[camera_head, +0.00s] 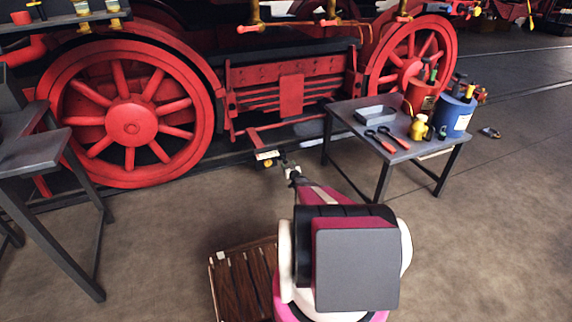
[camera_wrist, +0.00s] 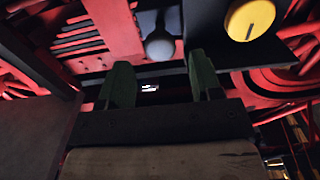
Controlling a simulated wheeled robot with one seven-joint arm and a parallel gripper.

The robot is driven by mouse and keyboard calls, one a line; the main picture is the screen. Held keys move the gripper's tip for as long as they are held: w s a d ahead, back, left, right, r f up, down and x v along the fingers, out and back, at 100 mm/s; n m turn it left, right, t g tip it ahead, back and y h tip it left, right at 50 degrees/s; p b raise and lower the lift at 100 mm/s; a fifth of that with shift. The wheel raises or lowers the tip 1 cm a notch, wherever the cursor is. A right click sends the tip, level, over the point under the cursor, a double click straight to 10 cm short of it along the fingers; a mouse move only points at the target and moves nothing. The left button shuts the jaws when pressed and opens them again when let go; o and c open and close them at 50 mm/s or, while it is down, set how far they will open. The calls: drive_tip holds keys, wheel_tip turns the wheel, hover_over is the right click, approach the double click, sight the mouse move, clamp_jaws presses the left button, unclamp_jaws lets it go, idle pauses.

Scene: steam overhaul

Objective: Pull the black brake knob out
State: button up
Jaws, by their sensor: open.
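In the wrist view a rounded dark grey knob (camera_wrist: 159,46) hangs from a dark bar, and it is the only thing there that looks like the black brake knob. A yellow round knob (camera_wrist: 250,18) with a dark line across it is to its right. My gripper (camera_wrist: 161,75) is open, with its two green fingers apart and nothing between them. The grey knob lies beyond the fingertips, roughly centred between them; I see no contact. In the head view my gripper (camera_head: 286,167) is beside the small white plate (camera_head: 267,154) and the yellow knob (camera_head: 268,163). The grey knob is not clear there.
The red locomotive wheel (camera_head: 128,121) and frame stand behind. A dark table (camera_head: 348,122) at right holds a tray, tools, a yellow bottle and red and blue buckets. A grey bench (camera_head: 33,150) stands at left. A wooden pallet (camera_head: 240,280) lies on the floor.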

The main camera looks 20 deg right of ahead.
drive_tip(key=s, duration=0.6)
drive_tip(key=shift+s, duration=0.3)
